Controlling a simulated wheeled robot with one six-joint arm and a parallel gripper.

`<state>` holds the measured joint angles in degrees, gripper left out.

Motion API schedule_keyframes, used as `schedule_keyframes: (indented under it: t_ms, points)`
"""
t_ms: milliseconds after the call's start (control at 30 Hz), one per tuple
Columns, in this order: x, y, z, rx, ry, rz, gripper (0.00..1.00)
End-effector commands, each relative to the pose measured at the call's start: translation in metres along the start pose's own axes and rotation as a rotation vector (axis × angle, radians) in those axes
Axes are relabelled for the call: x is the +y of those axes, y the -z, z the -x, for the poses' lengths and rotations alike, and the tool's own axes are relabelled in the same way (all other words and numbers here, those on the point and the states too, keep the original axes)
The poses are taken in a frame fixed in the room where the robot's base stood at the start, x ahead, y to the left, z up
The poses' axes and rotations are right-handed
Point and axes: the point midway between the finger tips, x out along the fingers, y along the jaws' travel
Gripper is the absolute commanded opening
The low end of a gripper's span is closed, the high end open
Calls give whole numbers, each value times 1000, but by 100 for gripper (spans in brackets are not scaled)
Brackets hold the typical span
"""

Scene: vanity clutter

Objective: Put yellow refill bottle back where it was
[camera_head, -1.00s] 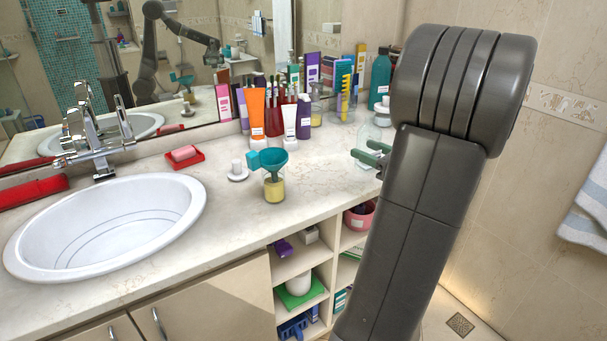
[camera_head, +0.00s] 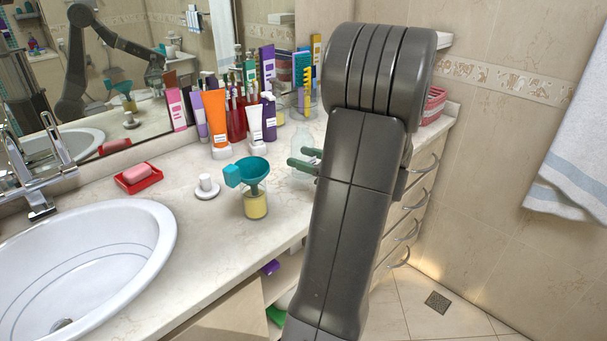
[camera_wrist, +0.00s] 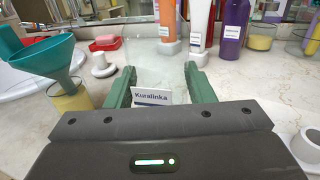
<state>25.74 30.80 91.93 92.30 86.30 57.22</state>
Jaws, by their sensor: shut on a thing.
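My gripper (camera_wrist: 160,78) is shut on a clear, see-through bottle (camera_wrist: 150,62) with a white "Kuralinka" label; no yellow shows in it. In the head view my gripper's green fingers (camera_head: 298,160) stick out left of my arm, with the faint clear bottle (camera_head: 304,143) upright between them. I cannot tell whether its base touches the counter. A small jar of yellow liquid (camera_head: 255,206) stands on the counter left of my gripper, with a teal funnel (camera_head: 253,172) in its top. The wrist view also shows the jar (camera_wrist: 72,98) and funnel (camera_wrist: 45,57) at left.
A white lid-like piece (camera_head: 207,187) lies left of the funnel. A red soap dish (camera_head: 138,180) and sink (camera_head: 75,255) are farther left. Tubes and bottles, including an orange tube (camera_head: 217,122), crowd the mirror side. A white ring-shaped item (camera_wrist: 308,143) is at the wrist view's right.

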Motion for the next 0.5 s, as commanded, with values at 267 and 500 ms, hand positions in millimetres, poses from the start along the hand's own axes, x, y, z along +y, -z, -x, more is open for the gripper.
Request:
schedule_keyframes:
  t_ms: [267,500]
  points:
    - [0,34,0,0,0,-4,24]
    - [0,38,0,0,0,1,24]
